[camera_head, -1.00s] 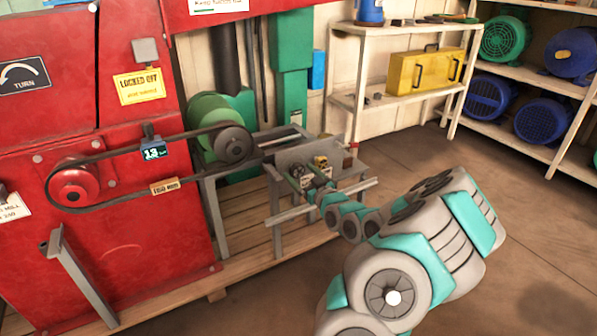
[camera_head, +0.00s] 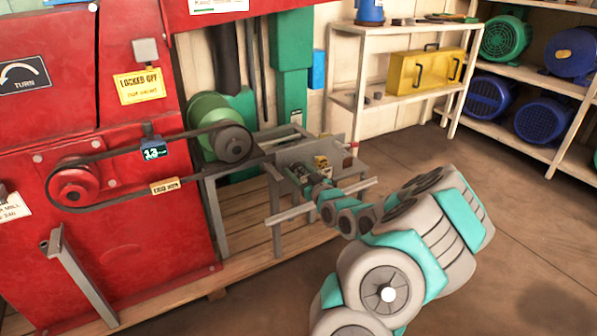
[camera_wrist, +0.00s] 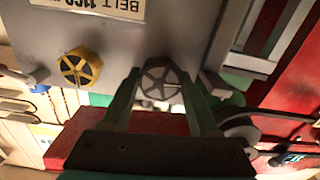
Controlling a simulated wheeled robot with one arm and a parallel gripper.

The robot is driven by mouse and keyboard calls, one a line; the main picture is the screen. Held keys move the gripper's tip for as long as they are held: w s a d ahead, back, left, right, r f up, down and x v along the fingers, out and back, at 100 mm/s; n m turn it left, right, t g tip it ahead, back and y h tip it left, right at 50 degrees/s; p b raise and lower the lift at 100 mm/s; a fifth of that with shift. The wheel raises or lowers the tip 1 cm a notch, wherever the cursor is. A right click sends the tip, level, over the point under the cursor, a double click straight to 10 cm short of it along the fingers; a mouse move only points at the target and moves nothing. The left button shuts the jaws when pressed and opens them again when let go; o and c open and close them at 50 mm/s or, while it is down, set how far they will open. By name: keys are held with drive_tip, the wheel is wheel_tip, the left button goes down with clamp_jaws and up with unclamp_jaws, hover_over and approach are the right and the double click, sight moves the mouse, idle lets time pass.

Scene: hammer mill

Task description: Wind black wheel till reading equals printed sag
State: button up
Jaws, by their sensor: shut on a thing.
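The black wheel (camera_wrist: 160,82) is a dark spoked handwheel on a grey plate. My gripper (camera_wrist: 160,72) is shut on it, with one finger on each side of its rim in the wrist view. In the head view my gripper (camera_head: 308,176) mostly hides the black wheel. A yellow wheel (camera_wrist: 80,68) sits beside it on the same plate, clear of my fingers. The small gauge (camera_head: 153,150) at the belt shows what looks like 13. A label (camera_wrist: 112,8) on the plate is cut off and starts with BELT; I cannot read a sag value.
The black belt (camera_head: 120,203) runs from the red pulley (camera_head: 75,186) to the motor pulley (camera_head: 233,145). A tan tag (camera_head: 164,186) is at its lower run. Grey frame rails (camera_head: 320,203) stand below my gripper. Open floor lies to the right.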

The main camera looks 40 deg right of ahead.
drive_tip(key=c, duration=0.6)
drive_tip(key=m+p, duration=0.1)
drive_tip(key=m, duration=0.3)
drive_tip(key=m+p, duration=0.2)
drive_tip(key=m, duration=0.2)
drive_tip(key=shift+d+m, duration=0.1)
drive_tip(key=shift+m, duration=0.2)
drive_tip(key=m+p, duration=0.1)
drive_tip(key=m, duration=0.2)
drive_tip(key=shift+p, duration=0.4)
drive_tip(key=shift+f+m+p, duration=0.1)
drive_tip(key=shift+m+p, duration=0.6)
drive_tip(key=shift+m, duration=1.4)
drive_tip(key=shift+d, duration=0.1)
